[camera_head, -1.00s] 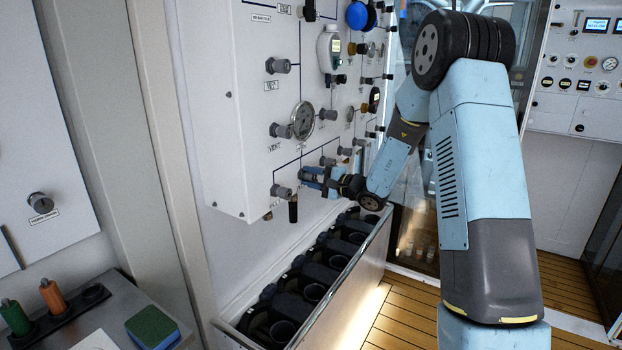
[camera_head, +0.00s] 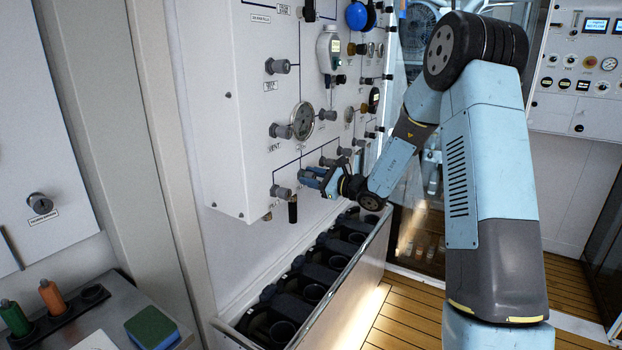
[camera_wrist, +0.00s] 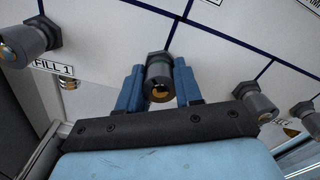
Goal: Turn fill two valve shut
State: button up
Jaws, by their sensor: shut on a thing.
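The fill two valve (camera_wrist: 159,82) is a small grey knob on the panel, with a brass-coloured spot on its end and a green band near its base. It is the knob just right of the one beside the "FILL 1" label (camera_wrist: 53,66) in the wrist view. My gripper (camera_wrist: 158,76) has its two blue fingers on either side of this knob and is shut on it. In the head view my gripper (camera_head: 313,178) is at the lower part of the panel and mostly hides the knob. The knob's own label is not visible.
The fill one knob (camera_wrist: 28,42) is close on the left, and another knob (camera_wrist: 256,104) is close on the right. A round gauge (camera_head: 303,121) is above. A trough (camera_head: 340,290) with several black holders runs below the panel. The wooden floor is clear.

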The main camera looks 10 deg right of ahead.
jog(key=shift+d+f+m, duration=0.1)
jog(key=shift+f+m, duration=0.1)
jog(key=shift+m, duration=1.1)
dwell(0.8)
jog(key=o, duration=1)
jog(key=shift+r, duration=0.1)
jog(key=shift+o, duration=0.2)
jog(key=v, duration=1.3)
jog(key=shift+s+d, duration=0.2)
jog(key=shift+d, duration=0.05)
